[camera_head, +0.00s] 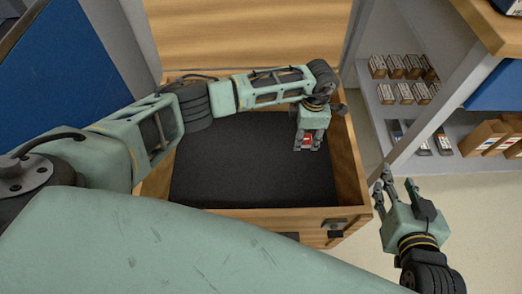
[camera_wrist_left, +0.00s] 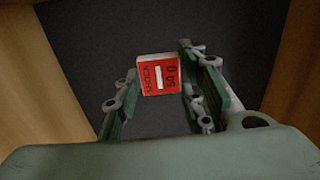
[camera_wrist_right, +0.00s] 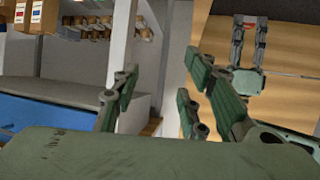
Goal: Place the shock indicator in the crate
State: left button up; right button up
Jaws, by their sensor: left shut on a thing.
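The shock indicator (camera_wrist_left: 159,76) is a small red block with a white window and dark lettering. It also shows in the head view (camera_head: 307,141). My left gripper (camera_head: 309,147) is shut on it and holds it inside the outline of the wooden crate (camera_head: 357,180), over the dark floor on the right side. In the left wrist view my left gripper's fingers (camera_wrist_left: 160,90) stand on both sides of the block. I cannot tell how high it is above the crate floor. My right gripper (camera_head: 388,178) is open and empty, outside the crate to the right.
White shelves (camera_head: 446,166) at the right hold several small boxes and devices. A blue panel (camera_head: 62,75) stands at the left. The crate's visible dark floor (camera_head: 245,165) is bare. Pale floor (camera_head: 365,245) lies between the crate and my right gripper.

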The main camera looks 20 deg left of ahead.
pick_arm(q)
jog(key=shift+s+a+f, duration=0.15)
jog(key=shift+a+f, duration=0.2)
send_over(270, 170)
jog(key=f, duration=0.5)
jog(key=shift+w+d+f+b, duration=0.25)
jog(key=shift+w+f+b, duration=0.05)
jog(key=shift+f, duration=0.05)
jog(key=shift+s+a+f, duration=0.1)
jog(key=shift+s+a, duration=0.1)
jog(key=shift+s+a+f, duration=0.1)
jog(key=shift+f, duration=0.05)
notch_tip(270, 170, down, 4)
jog(key=shift+r+b, duration=0.1)
jog(key=shift+b, duration=0.65)
pick_arm(e)
jog(key=w+a+r+t+y, duration=0.2)
jog(key=r+t, duration=0.3)
jog(key=r, duration=0.5)
jog(key=shift+w+r+t, duration=0.2)
jog(key=shift+w+t, duration=0.1)
jog(key=shift+w, duration=0.3)
jog(key=shift+a+r, duration=0.15)
